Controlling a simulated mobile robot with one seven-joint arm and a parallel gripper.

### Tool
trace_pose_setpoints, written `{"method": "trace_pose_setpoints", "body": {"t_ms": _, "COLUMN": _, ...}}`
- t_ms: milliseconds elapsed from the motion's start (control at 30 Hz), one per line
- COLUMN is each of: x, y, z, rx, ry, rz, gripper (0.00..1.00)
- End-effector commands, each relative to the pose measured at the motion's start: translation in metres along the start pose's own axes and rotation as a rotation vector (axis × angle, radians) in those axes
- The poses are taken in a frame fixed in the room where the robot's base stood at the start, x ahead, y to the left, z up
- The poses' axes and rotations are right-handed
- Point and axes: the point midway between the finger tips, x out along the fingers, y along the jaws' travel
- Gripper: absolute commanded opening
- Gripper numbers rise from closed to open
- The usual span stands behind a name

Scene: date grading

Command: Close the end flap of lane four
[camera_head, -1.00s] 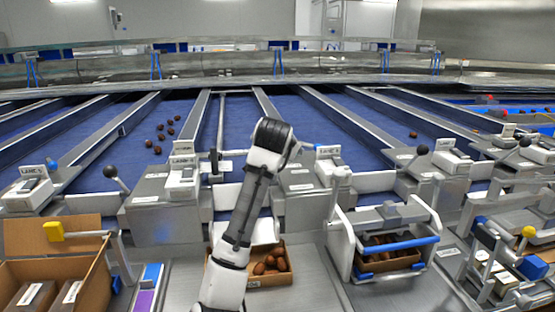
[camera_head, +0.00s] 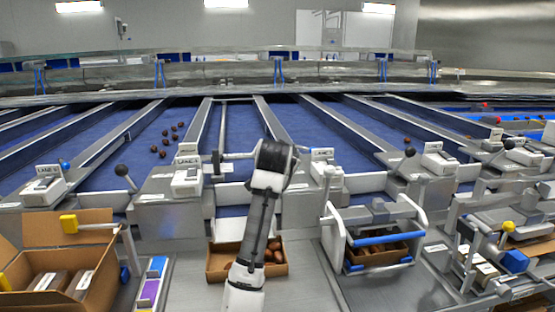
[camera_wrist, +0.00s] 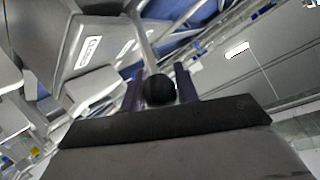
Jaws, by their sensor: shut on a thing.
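My gripper (camera_wrist: 160,94) is shut on a round black knob (camera_wrist: 160,88), which sits between its two fingers in the wrist view. A grey metal rod (camera_wrist: 143,35) runs away above the knob. In the head view my dark wrist hides the fingers and the held knob. White panels (camera_head: 236,197) stand at the lane ends near my arm, above an open brown carton (camera_head: 219,262) holding dates. I cannot tell how far the lane four flap is closed. The small lane labels are hard to read.
A lever with a black knob (camera_head: 121,170) stands to the left and another black knob (camera_head: 409,152) to the right. A blue-handled white frame (camera_head: 333,240) stands right of my arm. A large open carton (camera_head: 35,228) is at left.

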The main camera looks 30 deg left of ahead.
Motion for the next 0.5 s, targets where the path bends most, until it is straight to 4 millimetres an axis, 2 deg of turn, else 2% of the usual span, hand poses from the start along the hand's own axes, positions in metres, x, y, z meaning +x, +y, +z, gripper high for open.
{"method": "trace_pose_setpoints", "body": {"t_ms": 267, "x": -0.0027, "y": -0.001, "z": -0.0038, "rx": 0.002, "ry": 0.008, "rz": -0.002, "gripper": 0.0}}
{"method": "trace_pose_setpoints", "body": {"t_ms": 300, "x": -0.0027, "y": -0.001, "z": -0.0038, "rx": 0.002, "ry": 0.008, "rz": -0.002, "gripper": 0.32}}
{"method": "trace_pose_setpoints", "body": {"t_ms": 433, "x": -0.0023, "y": -0.001, "z": -0.0031, "rx": 0.001, "ry": 0.006, "rz": -0.002, "gripper": 0.49}}
{"method": "trace_pose_setpoints", "body": {"t_ms": 500, "x": -0.0019, "y": -0.0009, "z": -0.0025, "rx": 0.001, "ry": 0.005, "rz": -0.002, "gripper": 0.52}}
